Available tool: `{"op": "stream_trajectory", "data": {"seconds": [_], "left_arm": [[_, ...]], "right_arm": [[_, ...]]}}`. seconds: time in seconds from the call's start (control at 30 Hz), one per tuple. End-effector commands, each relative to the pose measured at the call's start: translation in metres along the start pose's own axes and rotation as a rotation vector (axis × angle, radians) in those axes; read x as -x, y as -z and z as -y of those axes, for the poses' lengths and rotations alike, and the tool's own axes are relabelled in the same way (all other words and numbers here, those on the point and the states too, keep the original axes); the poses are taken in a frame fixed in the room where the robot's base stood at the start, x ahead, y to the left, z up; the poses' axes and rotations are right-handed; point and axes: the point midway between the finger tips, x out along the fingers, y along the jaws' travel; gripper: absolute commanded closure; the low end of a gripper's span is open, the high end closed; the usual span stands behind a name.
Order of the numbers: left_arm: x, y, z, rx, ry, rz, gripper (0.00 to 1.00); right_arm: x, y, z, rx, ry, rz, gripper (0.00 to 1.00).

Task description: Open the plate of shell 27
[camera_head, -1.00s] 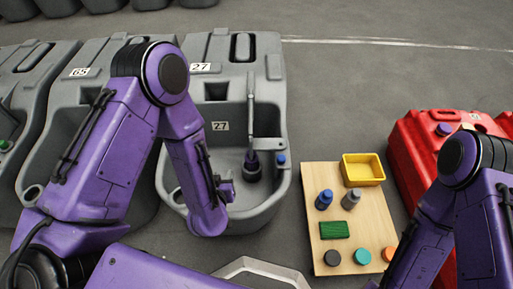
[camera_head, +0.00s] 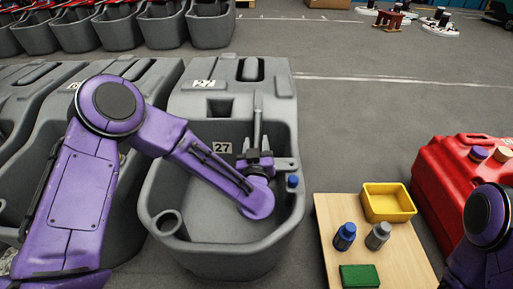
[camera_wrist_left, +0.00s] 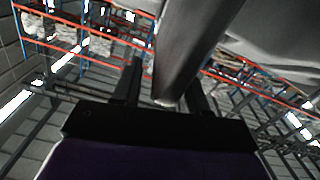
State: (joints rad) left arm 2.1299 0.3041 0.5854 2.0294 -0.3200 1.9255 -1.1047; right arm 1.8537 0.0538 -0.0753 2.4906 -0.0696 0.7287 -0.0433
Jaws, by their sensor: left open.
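Shell 27 is the grey tank (camera_head: 270,85) with an open basin, left of centre in the head view. White labels reading 27 (camera_head: 222,147) are on its top and inner back wall. A slim grey upright bar (camera_head: 257,125) stands at the back of the basin. My left gripper (camera_head: 258,158) is at the bar's lower part, fingers pointing up. In the left wrist view a grey bar (camera_wrist_left: 185,55) shows between the two open fingers (camera_wrist_left: 165,88); I cannot tell whether they touch it. Which part is the plate is unclear. My right gripper is out of view.
A similar grey tank stands close on the left. To the right, a wooden board (camera_head: 330,235) holds a yellow tray (camera_head: 388,203), a blue bottle (camera_head: 344,236), a grey bottle (camera_head: 378,236) and a green block (camera_head: 360,277). A red tank (camera_head: 440,180) is beyond.

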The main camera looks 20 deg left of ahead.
Motion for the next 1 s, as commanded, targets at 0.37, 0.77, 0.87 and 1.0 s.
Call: {"op": "stream_trajectory", "data": {"seconds": [0.37,0.77,0.87,1.0], "left_arm": [[-0.007,0.001,0.000,0.000,-0.001,0.000,0.70],[-0.007,0.002,0.001,0.000,-0.016,0.004,1.00],[-0.007,0.004,0.004,-0.001,-0.045,0.009,1.00],[-0.008,0.007,0.012,-0.001,-0.119,0.024,1.00]], "right_arm": [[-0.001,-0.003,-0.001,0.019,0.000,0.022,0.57],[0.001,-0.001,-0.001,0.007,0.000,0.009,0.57],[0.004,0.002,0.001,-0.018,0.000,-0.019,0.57],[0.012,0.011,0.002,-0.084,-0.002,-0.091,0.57]]}}
